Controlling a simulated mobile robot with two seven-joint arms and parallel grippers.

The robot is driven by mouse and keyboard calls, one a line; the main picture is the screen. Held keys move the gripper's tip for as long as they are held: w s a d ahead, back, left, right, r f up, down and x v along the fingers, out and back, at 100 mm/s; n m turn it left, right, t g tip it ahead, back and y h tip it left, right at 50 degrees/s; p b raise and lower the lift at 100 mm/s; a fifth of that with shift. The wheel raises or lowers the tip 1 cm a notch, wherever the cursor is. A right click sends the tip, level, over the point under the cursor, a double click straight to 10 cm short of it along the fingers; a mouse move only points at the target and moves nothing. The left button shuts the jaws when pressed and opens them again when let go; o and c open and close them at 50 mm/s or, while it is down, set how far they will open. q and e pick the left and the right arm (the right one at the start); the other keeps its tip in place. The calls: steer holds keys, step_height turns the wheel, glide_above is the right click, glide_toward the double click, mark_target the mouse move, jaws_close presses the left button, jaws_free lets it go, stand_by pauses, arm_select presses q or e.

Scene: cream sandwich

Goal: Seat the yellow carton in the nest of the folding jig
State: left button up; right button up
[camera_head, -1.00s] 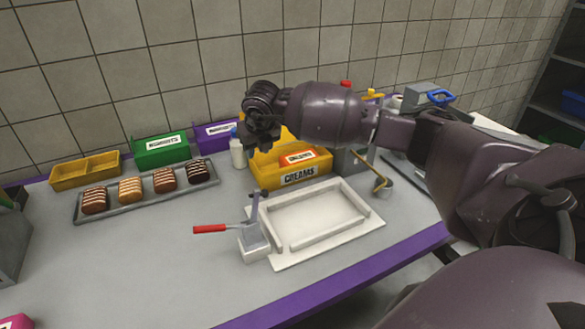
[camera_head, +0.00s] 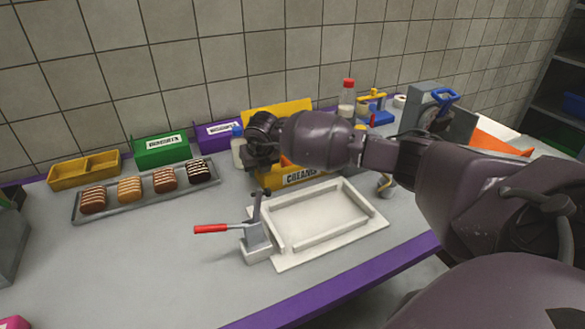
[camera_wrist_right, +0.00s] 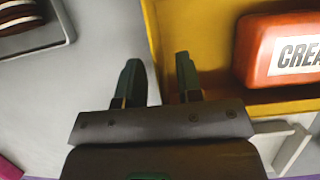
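A yellow carton (camera_head: 283,112) marked CREAMS stands at the back middle of the counter, its back panel upright. Its yellow wall also shows in the right wrist view (camera_wrist_right: 150,35), with an orange-red labelled block (camera_wrist_right: 285,48) inside. The jig is a white plate with raised rails (camera_head: 330,247) in front of it; its nest is empty. A red-handled lever (camera_head: 212,229) on a grey block is at its left. My right gripper (camera_head: 260,168) points down at the carton's left side. Its fingers (camera_wrist_right: 160,80) are apart, with the wall's edge between them in the picture; contact is unclear. My left gripper is out of view.
A grey tray (camera_head: 120,206) with several cream sandwiches lies to the left. A yellow two-part bin (camera_head: 85,170), a green box (camera_head: 162,150) and a purple box stand along the wall. A white bottle is beside the carton.

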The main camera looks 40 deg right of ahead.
steer(key=shift+w+d+f, duration=0.1)
steer(key=shift+w+f, duration=0.2)
steer(key=shift+f, duration=0.35)
steer(key=shift+c, duration=0.3)
jaws_close()
steer(key=shift+r, duration=0.1)
